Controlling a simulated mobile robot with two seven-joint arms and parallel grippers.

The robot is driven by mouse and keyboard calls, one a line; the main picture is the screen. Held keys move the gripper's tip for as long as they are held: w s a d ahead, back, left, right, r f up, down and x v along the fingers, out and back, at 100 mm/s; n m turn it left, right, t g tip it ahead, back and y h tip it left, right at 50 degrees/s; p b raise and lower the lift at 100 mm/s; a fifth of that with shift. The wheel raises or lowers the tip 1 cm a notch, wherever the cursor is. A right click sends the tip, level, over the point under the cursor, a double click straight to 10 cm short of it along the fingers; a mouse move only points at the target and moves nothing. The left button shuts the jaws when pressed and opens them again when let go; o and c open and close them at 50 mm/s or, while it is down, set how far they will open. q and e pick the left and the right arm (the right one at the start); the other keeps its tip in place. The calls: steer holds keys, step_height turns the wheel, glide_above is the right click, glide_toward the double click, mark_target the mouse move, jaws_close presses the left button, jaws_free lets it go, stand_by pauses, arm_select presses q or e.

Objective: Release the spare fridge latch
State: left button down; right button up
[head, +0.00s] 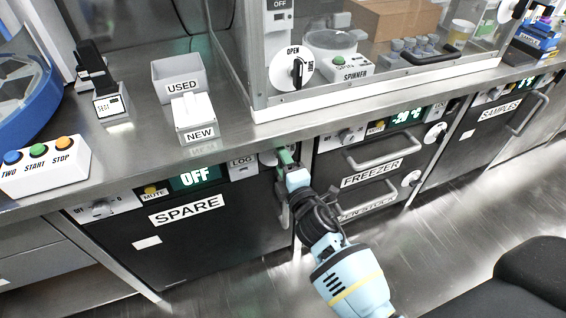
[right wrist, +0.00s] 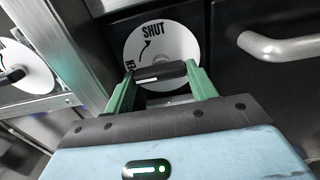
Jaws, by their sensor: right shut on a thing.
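The spare fridge (head: 170,240) is a dark door under the bench with a SPARE label and a display reading OFF. Its latch is a white disc (head: 267,158) at the door's upper right corner, mostly hidden by my right gripper (head: 284,158) in the head view. In the right wrist view the latch disc (right wrist: 165,40) shows the word SHUT and a curved arrow. My right gripper (right wrist: 160,80) has its green fingers at the two ends of the black latch handle (right wrist: 160,73) and is shut on it. My left gripper is not in view.
The freezer (head: 372,160) stands right of the spare fridge, with bar handles and its own latch disc (head: 435,132). On the bench above are a USED bin (head: 180,75), a NEW box (head: 194,117), a button box (head: 45,167) and a clear-walled enclosure.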

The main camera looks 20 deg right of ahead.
stand_by(0.4)
steer(key=o, duration=1)
steer(key=shift+s+d+p, duration=0.1)
steer(key=shift+s+p, duration=0.2)
steer(key=shift+s, duration=3.6)
